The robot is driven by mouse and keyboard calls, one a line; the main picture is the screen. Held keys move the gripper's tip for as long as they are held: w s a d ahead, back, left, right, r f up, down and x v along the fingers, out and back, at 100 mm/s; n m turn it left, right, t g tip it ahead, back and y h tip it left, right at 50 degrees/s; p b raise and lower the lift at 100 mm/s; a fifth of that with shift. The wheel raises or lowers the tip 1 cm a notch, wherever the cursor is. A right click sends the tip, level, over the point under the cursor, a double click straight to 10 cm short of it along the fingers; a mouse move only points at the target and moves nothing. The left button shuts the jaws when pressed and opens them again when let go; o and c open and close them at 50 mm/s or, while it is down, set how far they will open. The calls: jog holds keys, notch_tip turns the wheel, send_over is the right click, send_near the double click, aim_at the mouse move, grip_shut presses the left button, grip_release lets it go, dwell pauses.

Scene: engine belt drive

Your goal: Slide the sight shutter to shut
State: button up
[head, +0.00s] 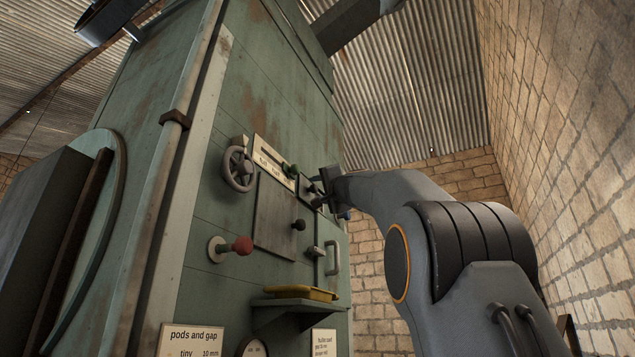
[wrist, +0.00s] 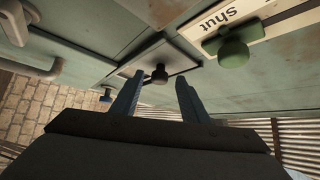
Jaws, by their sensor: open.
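My gripper (head: 322,192) is at the green cabinet's front, near a small plate with a dark knob. In the wrist view my gripper (wrist: 157,92) has its two blue fingers apart, with a black knob (wrist: 159,73) between and beyond the tips. This knob stands on a small grey plate (wrist: 183,62); whether it is the sight shutter I cannot tell for sure. No contact shows. A green knob (wrist: 233,52) sits on a pale strip reading "Shut" (wrist: 250,30); in the head view the green knob (head: 291,170) is left of my gripper.
A larger dark plate (head: 273,210) with a black knob (head: 298,225) is lower left of my gripper. A handwheel (head: 239,169), a red-knobbed lever (head: 241,246), a door handle (head: 333,257) and a shelf with a yellow tray (head: 300,292) also stick out. A brick wall (head: 570,150) stands at right.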

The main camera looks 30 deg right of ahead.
jog(key=shift+w+r+p, duration=0.3)
jog(key=shift+w+p, duration=0.15)
jog(key=shift+w, duration=0.2)
jog(key=shift+c, duration=0.3)
grip_shut()
